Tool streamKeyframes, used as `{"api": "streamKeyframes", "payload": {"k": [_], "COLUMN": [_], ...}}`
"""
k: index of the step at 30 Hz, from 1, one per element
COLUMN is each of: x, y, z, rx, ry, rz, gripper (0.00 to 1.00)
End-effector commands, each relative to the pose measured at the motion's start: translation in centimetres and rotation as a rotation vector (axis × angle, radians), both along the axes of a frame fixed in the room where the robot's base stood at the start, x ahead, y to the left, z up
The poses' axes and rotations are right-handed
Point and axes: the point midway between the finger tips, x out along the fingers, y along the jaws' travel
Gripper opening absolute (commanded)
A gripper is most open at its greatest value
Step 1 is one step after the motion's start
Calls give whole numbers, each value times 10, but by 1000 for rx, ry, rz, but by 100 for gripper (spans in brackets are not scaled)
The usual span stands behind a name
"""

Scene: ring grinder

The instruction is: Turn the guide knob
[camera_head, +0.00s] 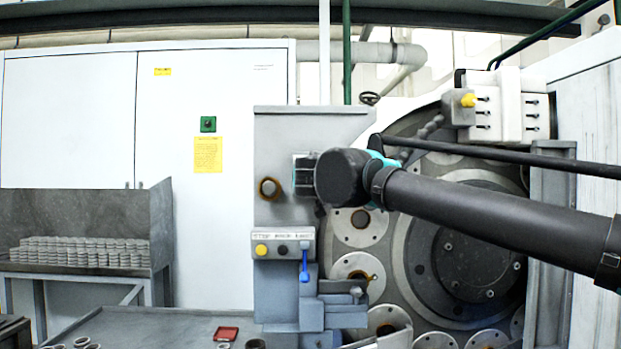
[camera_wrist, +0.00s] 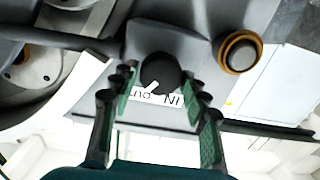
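The guide knob (camera_wrist: 158,72) is a round black knob with a white pointer line, on a grey panel with a partly readable white label (camera_wrist: 172,99) beneath it. In the wrist view my gripper (camera_wrist: 160,84) is open, its green-lined fingers on either side of the knob. Small gaps seem to show between fingers and knob; I cannot tell whether either finger touches it. In the head view my gripper (camera_head: 303,174) is at the upper front of the grey machine column (camera_head: 285,128); the knob is hidden there behind the gripper and wrist.
A round button in an orange ring (camera_head: 269,188) sits left of my gripper; it also shows in the wrist view (camera_wrist: 238,52). Below is a control box (camera_head: 283,242) with a blue lever (camera_head: 304,266). The large ring plate (camera_head: 415,235) stands right, behind my arm.

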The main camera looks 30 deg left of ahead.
Motion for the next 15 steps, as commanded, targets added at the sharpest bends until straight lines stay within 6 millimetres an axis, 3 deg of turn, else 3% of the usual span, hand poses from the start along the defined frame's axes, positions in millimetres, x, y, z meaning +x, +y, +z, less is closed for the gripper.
{"api": "streamKeyframes", "payload": {"k": [1,7,15], "x": [0,0,0], "y": [0,0,0], "z": [0,0,0], "rx": [0,0,-25], "ry": [0,0,-14], "rz": [0,0,0], "gripper": [36,12,12]}}
